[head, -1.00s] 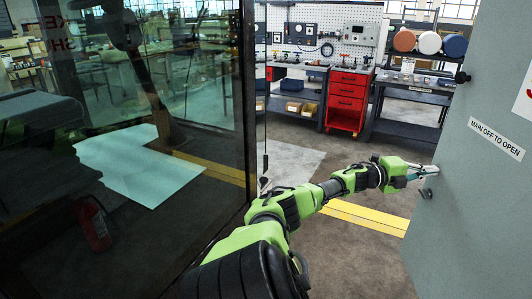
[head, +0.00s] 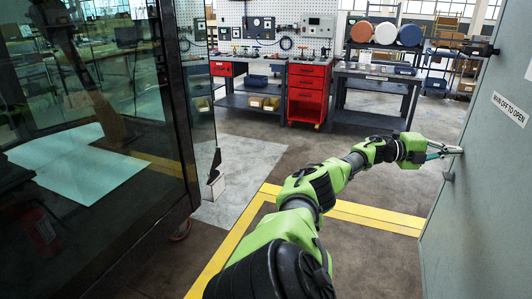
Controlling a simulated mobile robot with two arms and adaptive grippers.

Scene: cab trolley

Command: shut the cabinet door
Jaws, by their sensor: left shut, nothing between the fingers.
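The cabinet door (head: 490,200) is a grey-green panel at the right edge of the head view, with a white label reading "MAIN OFF TO OPEN". It stands open, seen at a steep angle. A small dark handle (head: 448,175) sticks out from its face. My left gripper (head: 455,150) is shut with nothing in its fingers. Its tips are at the door's face, just above the handle; I cannot tell for sure whether they touch it. My right gripper is not in view. The cabinet's body does not show clearly.
A dark glass enclosure (head: 90,160) fills the left side. A red drawer unit (head: 308,92) and workbenches (head: 375,80) stand at the back. A yellow floor line (head: 375,216) crosses the open grey floor between the enclosure and the door.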

